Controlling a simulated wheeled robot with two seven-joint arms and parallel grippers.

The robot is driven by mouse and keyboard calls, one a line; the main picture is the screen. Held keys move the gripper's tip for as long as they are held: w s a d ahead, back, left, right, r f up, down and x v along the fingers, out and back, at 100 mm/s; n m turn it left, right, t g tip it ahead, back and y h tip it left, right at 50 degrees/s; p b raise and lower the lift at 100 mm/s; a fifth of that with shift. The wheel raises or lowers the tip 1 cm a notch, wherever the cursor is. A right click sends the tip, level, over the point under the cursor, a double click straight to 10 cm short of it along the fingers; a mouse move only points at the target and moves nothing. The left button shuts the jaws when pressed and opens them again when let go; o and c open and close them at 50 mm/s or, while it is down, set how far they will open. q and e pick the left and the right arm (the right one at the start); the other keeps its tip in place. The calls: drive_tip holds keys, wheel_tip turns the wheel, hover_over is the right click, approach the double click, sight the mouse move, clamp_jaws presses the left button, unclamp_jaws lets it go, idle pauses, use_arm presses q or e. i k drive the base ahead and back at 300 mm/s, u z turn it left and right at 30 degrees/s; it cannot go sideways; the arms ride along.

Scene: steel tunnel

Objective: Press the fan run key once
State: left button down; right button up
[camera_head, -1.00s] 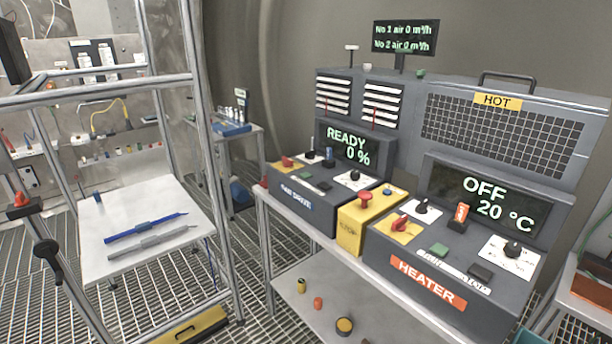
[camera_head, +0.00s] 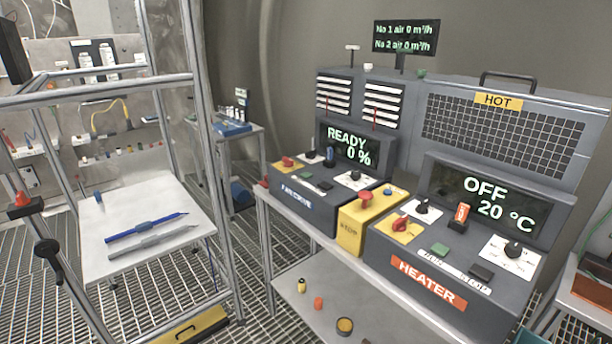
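The fan drive box (camera_head: 301,205) stands on the left of the bench. Its screen (camera_head: 347,148) reads READY and 0 %. Its sloped panel carries a red switch on a yellow plate (camera_head: 288,163), a small green key (camera_head: 305,175), a dark key (camera_head: 325,186) beside it, and knobs on white plates (camera_head: 354,178). The key lettering is too small to read. Neither of my grippers is in view, and nothing touches the panel.
A yellow box with a red stop button (camera_head: 365,200) stands between the fan drive and the heater box (camera_head: 428,279). The heater screen (camera_head: 487,200) reads OFF and 20 °C. A display above (camera_head: 404,37) shows 0 m³/h twice. A metal frame with a shelf (camera_head: 150,205) stands left.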

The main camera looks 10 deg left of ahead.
sight(306, 175)
drive_tip(key=u, duration=0.45)
drive_tip(key=k, duration=0.55)
drive_tip(key=u, duration=0.45)
drive_tip(key=i, duration=0.9)
drive_tip(key=z, duration=1.2)
drive_tip(key=i, duration=0.55)
drive_tip(key=z, duration=0.6)
